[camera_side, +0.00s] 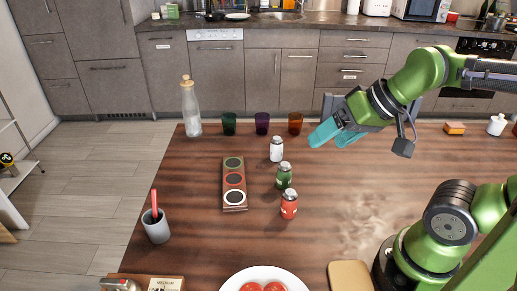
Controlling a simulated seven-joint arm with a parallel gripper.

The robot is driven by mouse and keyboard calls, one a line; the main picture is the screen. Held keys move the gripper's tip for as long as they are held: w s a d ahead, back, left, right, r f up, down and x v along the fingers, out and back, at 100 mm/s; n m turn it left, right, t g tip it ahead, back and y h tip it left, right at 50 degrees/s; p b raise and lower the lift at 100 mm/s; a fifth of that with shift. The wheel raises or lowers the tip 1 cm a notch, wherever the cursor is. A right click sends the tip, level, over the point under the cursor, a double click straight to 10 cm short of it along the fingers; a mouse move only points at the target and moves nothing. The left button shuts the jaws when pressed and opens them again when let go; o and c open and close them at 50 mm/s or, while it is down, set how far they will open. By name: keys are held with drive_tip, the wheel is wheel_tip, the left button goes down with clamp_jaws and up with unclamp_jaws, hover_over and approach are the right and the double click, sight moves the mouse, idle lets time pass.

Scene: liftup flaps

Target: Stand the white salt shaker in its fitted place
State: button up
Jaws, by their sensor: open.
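The white salt shaker (276,150) stands upright on the wooden table, behind a green shaker (284,176) and a red shaker (289,205). A narrow wooden holder (234,210) lies to their left. It has three round places in a row: one ringed green (233,163) at the back, one ringed red (235,179) in the middle, one ringed white (234,198) at the front. All three places are empty. My gripper (316,138) has teal fingers, is open and empty, and hangs above the table to the right of the white shaker, apart from it.
Green (229,124), purple (262,123) and orange (295,123) glasses stand along the back edge, with a corked bottle (191,107) left of them. A grey cup (156,226) stands front left. A plate of tomatoes (263,275) and a board (349,277) lie in front.

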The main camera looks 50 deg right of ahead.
drive_tip(key=n+g+h, duration=0.2)
drive_tip(key=n+g, duration=0.4)
drive_tip(key=g, duration=0.1)
hover_over(275, 146)
drive_tip(key=s, duration=0.1)
wheel_tip(275, 146, down, 7)
drive_tip(key=w+d+n, duration=0.2)
drive_tip(key=n, duration=0.2)
drive_tip(key=f, duration=1.6)
drive_tip(key=shift+w+a, duration=0.15)
drive_tip(key=shift+a, duration=0.05)
drive_tip(key=shift+r, duration=0.1)
drive_tip(key=c, duration=1.1)
